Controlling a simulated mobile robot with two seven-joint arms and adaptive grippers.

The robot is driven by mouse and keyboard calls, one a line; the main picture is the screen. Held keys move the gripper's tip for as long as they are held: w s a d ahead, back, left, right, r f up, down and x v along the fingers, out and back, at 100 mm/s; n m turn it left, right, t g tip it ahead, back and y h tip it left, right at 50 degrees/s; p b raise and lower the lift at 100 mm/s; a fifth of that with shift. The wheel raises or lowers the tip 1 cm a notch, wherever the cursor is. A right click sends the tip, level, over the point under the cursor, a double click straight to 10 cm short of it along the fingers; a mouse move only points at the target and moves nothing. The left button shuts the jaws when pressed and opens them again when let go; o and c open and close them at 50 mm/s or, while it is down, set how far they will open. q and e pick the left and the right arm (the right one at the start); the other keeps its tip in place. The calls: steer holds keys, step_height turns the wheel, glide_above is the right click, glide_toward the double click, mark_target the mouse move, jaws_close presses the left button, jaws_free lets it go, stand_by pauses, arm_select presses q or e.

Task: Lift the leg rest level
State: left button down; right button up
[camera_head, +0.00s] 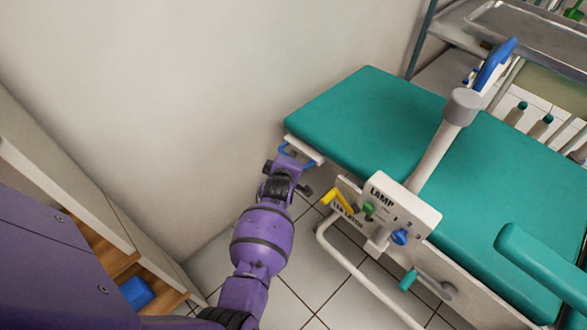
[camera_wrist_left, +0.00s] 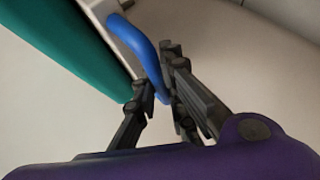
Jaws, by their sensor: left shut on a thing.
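The leg rest (camera_head: 357,118) is the teal padded end section of the dental chair, and in the head view it looks about in line with the teal pad beside it. A blue handle (camera_head: 309,157) sits at its near end edge. My left gripper (camera_head: 289,161) is at this handle, shut on it. In the left wrist view the blue handle (camera_wrist_left: 147,47) runs down between the dark fingers (camera_wrist_left: 158,92), and the teal leg rest (camera_wrist_left: 60,45) shows at the upper left. The fingers partly hide the handle. My right gripper is in neither view.
A white panel marked LAMP (camera_head: 401,212) with knobs and a yellow lever (camera_head: 337,200) stand right of my arm. A white tube frame (camera_head: 345,262) is below. A metal tray (camera_head: 530,35) is at upper right. A cabinet with a blue object (camera_head: 136,292) is at lower left.

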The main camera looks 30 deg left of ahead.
arm_select(q)
step_height(320, 180, up, 2)
steer(key=shift+r+y, duration=0.1)
steer(key=shift+y, duration=0.2)
steer(key=shift+w+a+r+m+p, duration=0.1)
steer(key=shift+r+m+p, duration=0.2)
steer(key=shift+r+p, duration=0.1)
steer(key=shift+t, duration=0.3)
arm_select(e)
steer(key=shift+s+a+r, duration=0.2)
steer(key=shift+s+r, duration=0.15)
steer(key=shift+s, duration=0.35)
arm_select(q)
steer(key=shift+w+r, duration=0.1)
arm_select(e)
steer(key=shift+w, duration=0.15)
arm_select(q)
steer(key=c, duration=2.1)
jaws_free()
steer(key=shift+r, duration=0.15)
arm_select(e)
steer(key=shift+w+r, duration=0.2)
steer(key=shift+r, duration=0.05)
